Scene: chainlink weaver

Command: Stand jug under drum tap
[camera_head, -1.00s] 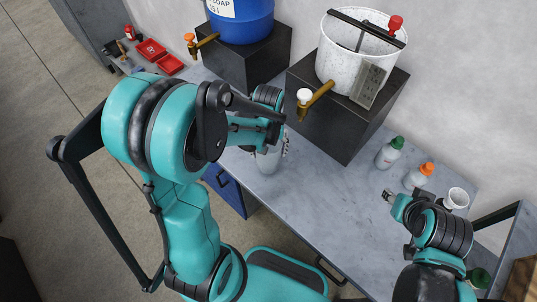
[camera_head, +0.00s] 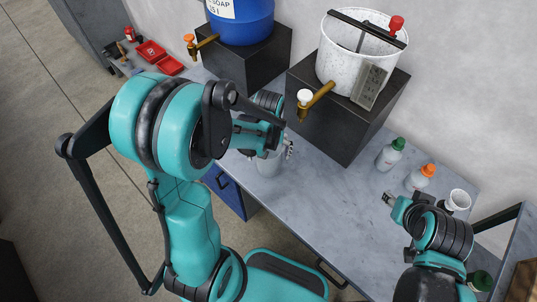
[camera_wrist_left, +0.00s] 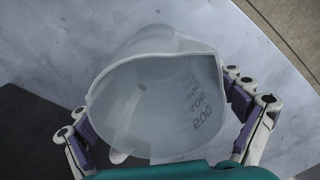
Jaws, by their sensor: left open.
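A translucent measuring jug (camera_head: 269,166) stands on the grey bench, partly hidden behind my left arm in the head view. In the left wrist view the jug (camera_wrist_left: 150,100) is seen from above, mouth up, with volume marks on its inner wall. My left gripper (camera_head: 281,148) is open, with its fingers on either side of the jug; contact cannot be told. The blue soap drum (camera_head: 243,28) sits on a black block, its brass tap (camera_head: 204,42) with an orange knob pointing left. My right gripper (camera_head: 389,198) is over the bench at right, its jaws too small to judge.
A white speckled bucket (camera_head: 342,70) with a brass tap (camera_head: 317,101) stands on another black block (camera_head: 335,130). Small bottles (camera_head: 390,154) and a white cup (camera_head: 456,200) are at the right. Red trays (camera_head: 150,51) lie at the far left. The bench middle (camera_head: 320,200) is clear.

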